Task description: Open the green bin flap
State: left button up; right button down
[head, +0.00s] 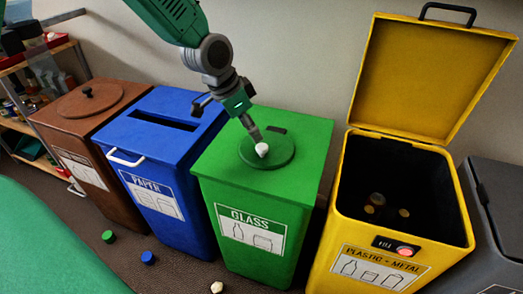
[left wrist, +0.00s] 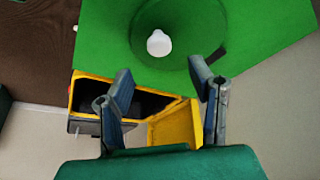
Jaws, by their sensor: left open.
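The green bin (head: 253,225), labelled GLASS, stands between the blue and yellow bins. Its round green flap (head: 279,160) looks closed, lying in the bin's top, with a white knob (head: 262,150) on it. My left gripper (head: 254,136) comes down from above, with its fingers right by the knob in the head view. In the left wrist view the knob (left wrist: 159,43) shows beyond the open, empty fingers (left wrist: 160,78), roughly centred between them and apart from them. My right gripper is not in view.
The yellow bin (head: 385,262) on the right has its lid (head: 432,75) raised. A blue bin (head: 160,190) and a brown bin (head: 85,150) stand to the left, a grey bin (head: 505,215) at far right. A shelf (head: 40,60) is at far left. Small caps lie on the floor.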

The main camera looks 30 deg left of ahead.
aim_at(262, 146)
pick_arm(q)
jog(key=b+x, duration=0.2)
jog(key=x, duration=0.5)
jog(key=shift+f, duration=0.2)
grip_shut()
jog(key=shift+r, duration=0.1)
